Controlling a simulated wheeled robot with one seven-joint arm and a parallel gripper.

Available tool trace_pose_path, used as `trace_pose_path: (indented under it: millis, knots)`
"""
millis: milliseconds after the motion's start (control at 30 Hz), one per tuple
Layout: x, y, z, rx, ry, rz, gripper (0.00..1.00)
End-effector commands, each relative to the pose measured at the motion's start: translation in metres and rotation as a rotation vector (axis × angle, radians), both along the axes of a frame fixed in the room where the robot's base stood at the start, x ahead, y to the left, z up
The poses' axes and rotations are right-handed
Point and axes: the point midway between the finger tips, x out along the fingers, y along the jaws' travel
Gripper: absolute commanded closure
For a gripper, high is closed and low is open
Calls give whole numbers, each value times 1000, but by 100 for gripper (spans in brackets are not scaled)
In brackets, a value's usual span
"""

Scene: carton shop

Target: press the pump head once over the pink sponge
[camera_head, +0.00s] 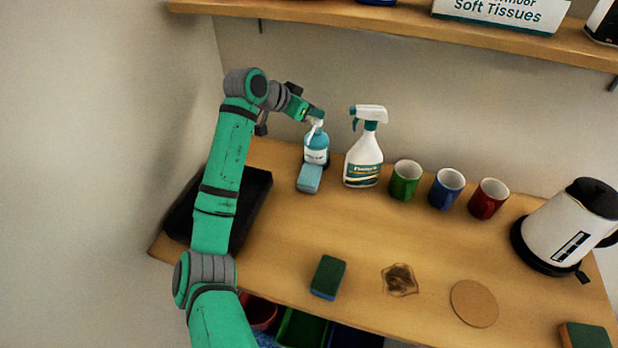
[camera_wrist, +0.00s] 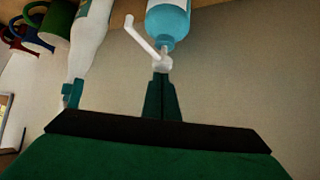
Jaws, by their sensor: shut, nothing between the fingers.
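The pump bottle (camera_head: 316,145), blue with a white label, stands upright at the back of the table. Its white pump head (camera_head: 314,126) also shows in the wrist view (camera_wrist: 160,62), with the nozzle pointing out to one side. A light blue sponge (camera_head: 309,178) lies right in front of the bottle, below the nozzle; no pink sponge is seen. My gripper (camera_head: 317,114) is shut and empty, its fingertips (camera_wrist: 161,78) at the top of the pump head. They look touching or nearly so; I cannot tell whether the head is pressed down.
A white spray bottle (camera_head: 364,155) stands close right of the pump bottle. Green (camera_head: 404,183), blue (camera_head: 446,191) and red (camera_head: 487,201) mugs follow, then a kettle (camera_head: 564,230). A black tray (camera_head: 253,197) lies left. A green-topped sponge (camera_head: 328,277) lies near the front. A shelf (camera_head: 400,24) hangs above.

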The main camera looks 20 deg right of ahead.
Motion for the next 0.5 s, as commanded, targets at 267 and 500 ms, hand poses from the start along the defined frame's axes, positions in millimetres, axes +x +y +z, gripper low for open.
trace_pose_path:
  millis: [267, 500]
  knots:
    - [-1, 0, -11, 2, 6, 0, 100]
    - [-1, 0, -11, 4, 6, -1, 100]
